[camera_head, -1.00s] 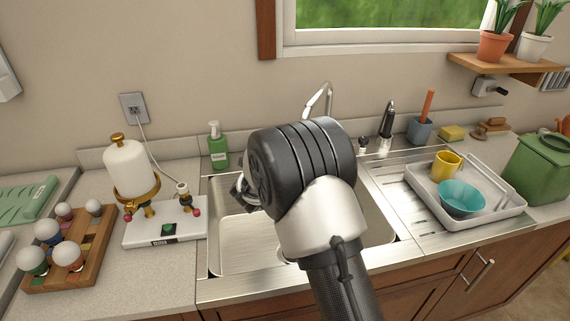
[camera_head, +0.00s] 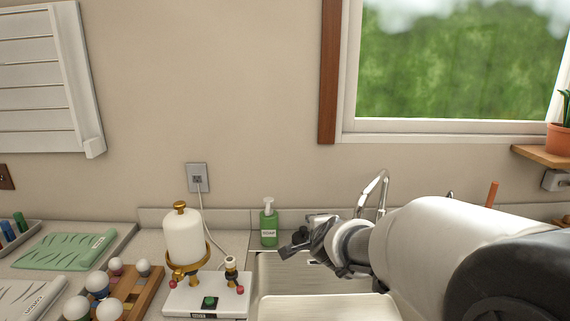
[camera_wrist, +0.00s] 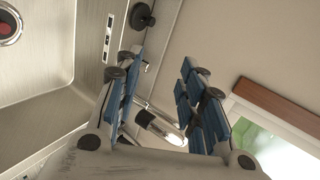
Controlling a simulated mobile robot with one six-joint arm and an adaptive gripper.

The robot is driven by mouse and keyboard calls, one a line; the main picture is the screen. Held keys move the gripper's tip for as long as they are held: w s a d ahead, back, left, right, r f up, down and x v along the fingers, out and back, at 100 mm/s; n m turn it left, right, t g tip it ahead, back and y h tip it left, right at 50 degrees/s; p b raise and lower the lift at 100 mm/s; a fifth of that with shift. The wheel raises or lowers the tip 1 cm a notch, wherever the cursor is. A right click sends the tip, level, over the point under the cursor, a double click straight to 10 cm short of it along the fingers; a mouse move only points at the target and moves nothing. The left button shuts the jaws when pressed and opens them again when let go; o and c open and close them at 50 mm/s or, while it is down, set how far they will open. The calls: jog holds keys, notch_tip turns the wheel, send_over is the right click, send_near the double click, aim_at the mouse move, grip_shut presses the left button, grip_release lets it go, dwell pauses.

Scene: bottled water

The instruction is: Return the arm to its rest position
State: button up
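My arm reaches in from the right in the head view, over the sink (camera_head: 330,307). My gripper (camera_head: 300,240) is at its left end, above the back of the sink and right of the green soap bottle (camera_head: 269,225). In the wrist view my gripper (camera_wrist: 165,85) shows two blue-padded fingers spread apart with nothing between them. The faucet (camera_wrist: 160,125) shows behind the gap between the fingers. It also stands behind my arm in the head view (camera_head: 374,190).
Left of the sink is a white-topped dispenser (camera_head: 184,240) on a white base (camera_head: 207,297). A wooden rack (camera_head: 135,287) with several round-topped items stands further left. A window (camera_head: 460,65) and a shelf (camera_head: 543,155) are at the right. The wall above the gripper is clear.

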jog(key=s+r+n+g+y, duration=0.25)
jog(key=s+n, duration=0.65)
jog(key=s, duration=0.7)
jog(key=s+d+f+n+g+h, duration=0.1)
jog(key=s+d+f+n, duration=0.1)
jog(key=s, duration=0.5)
jog(key=s+d+f+n+g, duration=0.1)
jog(key=s+n+g, duration=0.1)
jog(key=s, duration=0.5)
jog(key=s+d+f+n+g+h, duration=0.1)
jog(key=s+d+f+n+g, duration=0.1)
jog(key=s+n, duration=0.2)
jog(key=s, duration=0.3)
jog(key=shift+s+d+f+h, duration=0.2)
jog(key=shift+d+f+h, duration=0.1)
jog(key=shift+h, duration=0.05)
dwell(1.7)
